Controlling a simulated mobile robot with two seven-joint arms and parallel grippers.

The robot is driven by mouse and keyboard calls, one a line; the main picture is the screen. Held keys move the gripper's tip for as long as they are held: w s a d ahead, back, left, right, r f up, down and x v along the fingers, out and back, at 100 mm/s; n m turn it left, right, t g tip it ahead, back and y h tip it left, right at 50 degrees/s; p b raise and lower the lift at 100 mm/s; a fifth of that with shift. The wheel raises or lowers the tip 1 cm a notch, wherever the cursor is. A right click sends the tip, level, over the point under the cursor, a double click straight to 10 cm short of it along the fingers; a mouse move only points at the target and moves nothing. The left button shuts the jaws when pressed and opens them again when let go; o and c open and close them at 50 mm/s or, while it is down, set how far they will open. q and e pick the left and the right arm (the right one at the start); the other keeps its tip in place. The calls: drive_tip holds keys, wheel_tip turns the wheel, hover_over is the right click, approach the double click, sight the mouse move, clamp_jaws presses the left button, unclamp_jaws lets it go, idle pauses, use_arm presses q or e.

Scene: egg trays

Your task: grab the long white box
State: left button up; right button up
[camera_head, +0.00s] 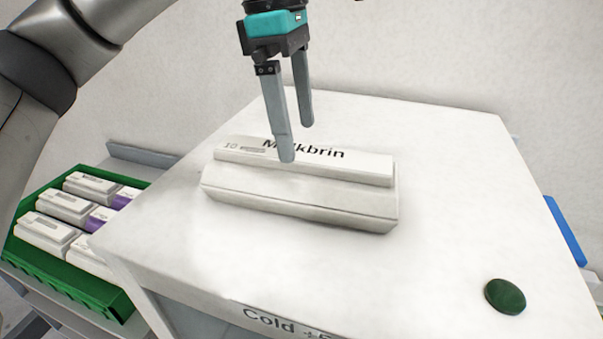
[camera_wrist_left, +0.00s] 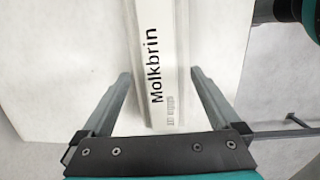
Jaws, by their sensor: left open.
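The long white box (camera_head: 300,192) lies flat on top of a white cabinet, with a raised strip lettered "Molkbrin" along its top. My left gripper (camera_head: 296,143) points down over the box with its fingers apart and nothing held. One finger covers part of the lettering in the head view. In the left wrist view the box (camera_wrist_left: 158,50) runs lengthwise between the two open fingers of my left gripper (camera_wrist_left: 160,74), with a gap on each side. I cannot tell whether a fingertip touches the box. My right gripper is not in view in the head view.
The white cabinet (camera_head: 460,190) is marked "Cold" on its front edge and has a dark green round disc (camera_head: 505,296) near its right front. A green crate (camera_head: 75,285) with several white cartons stands lower left. Something blue (camera_head: 566,232) shows beyond the right edge.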

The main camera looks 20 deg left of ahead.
use_arm(q)
drive_tip(key=shift+d+f, duration=0.2)
drive_tip(key=shift+f, duration=1)
clamp_jaws()
drive_tip(key=shift+r, duration=0.1)
